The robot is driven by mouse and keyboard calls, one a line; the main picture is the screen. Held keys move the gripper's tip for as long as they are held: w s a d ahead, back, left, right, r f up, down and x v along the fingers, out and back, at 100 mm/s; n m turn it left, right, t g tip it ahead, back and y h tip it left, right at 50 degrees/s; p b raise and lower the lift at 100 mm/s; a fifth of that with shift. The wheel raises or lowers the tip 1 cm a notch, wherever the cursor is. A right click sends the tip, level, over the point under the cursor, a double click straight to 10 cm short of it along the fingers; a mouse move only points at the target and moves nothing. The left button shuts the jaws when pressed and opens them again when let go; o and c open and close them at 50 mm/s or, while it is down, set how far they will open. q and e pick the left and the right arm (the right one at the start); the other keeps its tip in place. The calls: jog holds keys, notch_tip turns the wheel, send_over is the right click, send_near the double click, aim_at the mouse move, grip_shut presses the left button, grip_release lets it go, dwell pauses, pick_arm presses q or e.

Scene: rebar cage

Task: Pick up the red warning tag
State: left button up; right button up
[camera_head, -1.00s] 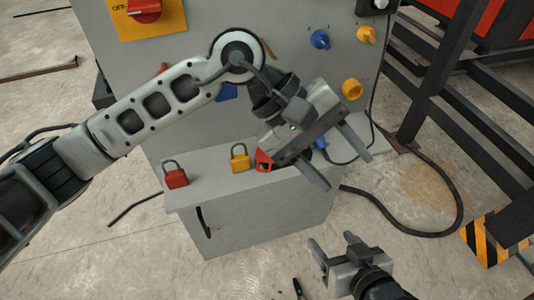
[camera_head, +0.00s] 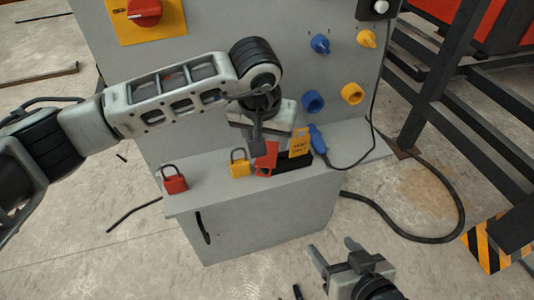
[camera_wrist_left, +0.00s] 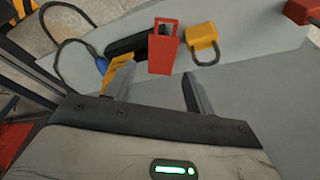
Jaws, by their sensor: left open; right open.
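The red warning tag (camera_head: 267,158) lies on the grey shelf, just right of the yellow padlock (camera_head: 240,163), partly behind my left gripper. In the left wrist view the red tag (camera_wrist_left: 164,50) shows ahead of and between the two open fingers, with its slotted end pointing away. My left gripper (camera_wrist_left: 155,88) is open and empty, and in the head view it (camera_head: 257,145) hangs over the shelf close to the tag. I cannot tell whether a finger touches the tag. My right gripper (camera_head: 333,250) is open and empty, low in front of the cabinet.
A yellow tag (camera_head: 300,144), a black object (camera_head: 294,163) and a blue plug (camera_head: 317,139) with a cable lie right of the red tag. A red padlock (camera_head: 174,180) sits left. The cabinet panel (camera_head: 210,40) with knobs rises behind the shelf (camera_head: 205,196).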

aim_at(267, 157)
pick_arm(q)
jog(key=shift+p+x, duration=0.3)
jog(key=shift+x, duration=2.45)
jog(key=shift+s+a, duration=0.1)
jog(key=shift+a, duration=0.1)
jog(key=c, duration=0.8)
jog(key=shift+r, duration=0.45)
jog(key=shift+s+r, duration=0.15)
jog(key=shift+r, duration=0.15)
jog(key=s+d, duration=0.2)
jog(key=s, duration=0.3)
jog(key=s+d+b, duration=0.1)
jog(key=s, duration=0.5)
jog(key=s+d+b, duration=0.1)
jog(key=s+d, duration=0.1)
jog(key=s, duration=0.3)
jog(key=shift+s+d, duration=0.3)
jog(key=shift+s, duration=0.1)
